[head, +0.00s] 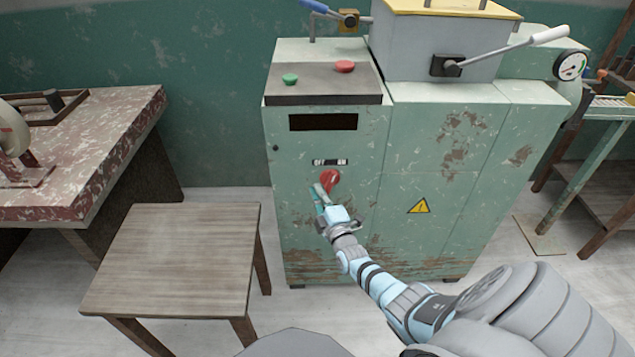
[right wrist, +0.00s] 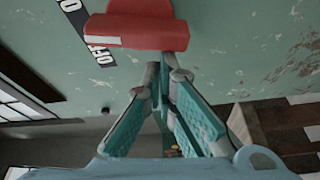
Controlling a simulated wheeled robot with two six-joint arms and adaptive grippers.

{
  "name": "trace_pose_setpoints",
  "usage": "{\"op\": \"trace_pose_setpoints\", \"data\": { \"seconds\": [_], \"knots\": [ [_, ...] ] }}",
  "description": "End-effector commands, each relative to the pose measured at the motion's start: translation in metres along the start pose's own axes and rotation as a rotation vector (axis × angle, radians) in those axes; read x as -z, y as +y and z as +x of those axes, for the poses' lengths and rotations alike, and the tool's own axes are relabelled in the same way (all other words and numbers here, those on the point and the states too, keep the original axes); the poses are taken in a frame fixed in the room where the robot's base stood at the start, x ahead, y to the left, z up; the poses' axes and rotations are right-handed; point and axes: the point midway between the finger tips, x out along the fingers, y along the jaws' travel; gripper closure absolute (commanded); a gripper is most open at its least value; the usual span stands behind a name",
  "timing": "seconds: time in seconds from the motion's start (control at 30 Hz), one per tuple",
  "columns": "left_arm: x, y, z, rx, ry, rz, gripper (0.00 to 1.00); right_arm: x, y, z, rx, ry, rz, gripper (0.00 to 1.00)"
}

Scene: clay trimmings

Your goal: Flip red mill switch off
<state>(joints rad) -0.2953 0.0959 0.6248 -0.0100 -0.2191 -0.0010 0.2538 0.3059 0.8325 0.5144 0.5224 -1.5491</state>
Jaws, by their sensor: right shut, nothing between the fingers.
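The red mill switch (head: 330,178) is a rotary handle on the front of the green cabinet, under a black-and-white OFF/ON label (head: 330,162). In the right wrist view the red handle (right wrist: 140,32) fills the top. Its end with a white mark lies beside the OFF lettering (right wrist: 101,55). I cannot tell its exact angle. My right gripper (head: 318,188) is shut and empty, with its tips at the lower left of the switch. Its fingertips (right wrist: 166,72) are close to the handle's side; I cannot tell whether they touch. My left gripper is not in view.
The green cabinet (head: 450,190) has green (head: 290,79) and red (head: 344,66) buttons on top and a lever (head: 510,48) at upper right. A wooden stool (head: 180,250) stands at the front left. A worn red table (head: 90,150) is farther left.

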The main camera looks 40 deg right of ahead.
Motion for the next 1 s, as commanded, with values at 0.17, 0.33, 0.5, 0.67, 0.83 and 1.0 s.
{"op": "trace_pose_setpoints", "data": {
  "seconds": [0.17,0.33,0.5,0.67,0.83,1.0],
  "knots": [
    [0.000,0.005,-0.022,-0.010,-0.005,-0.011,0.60,-0.002,0.000,0.000,0.055,0.000,-0.154,1.00],
    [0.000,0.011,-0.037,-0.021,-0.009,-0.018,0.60,-0.005,-0.004,-0.002,0.108,-0.001,-0.306,1.00],
    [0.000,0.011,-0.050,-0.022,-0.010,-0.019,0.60,-0.010,-0.007,-0.003,0.160,0.000,-0.459,1.00],
    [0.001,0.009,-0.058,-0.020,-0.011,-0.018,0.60,-0.014,-0.011,-0.005,0.209,0.000,-0.601,1.00],
    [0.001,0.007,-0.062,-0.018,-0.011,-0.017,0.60,-0.019,-0.014,-0.006,0.253,-0.001,-0.727,1.00],
    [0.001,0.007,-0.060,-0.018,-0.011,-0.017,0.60,-0.019,-0.015,-0.006,0.252,0.000,-0.723,1.00]
  ]
}}
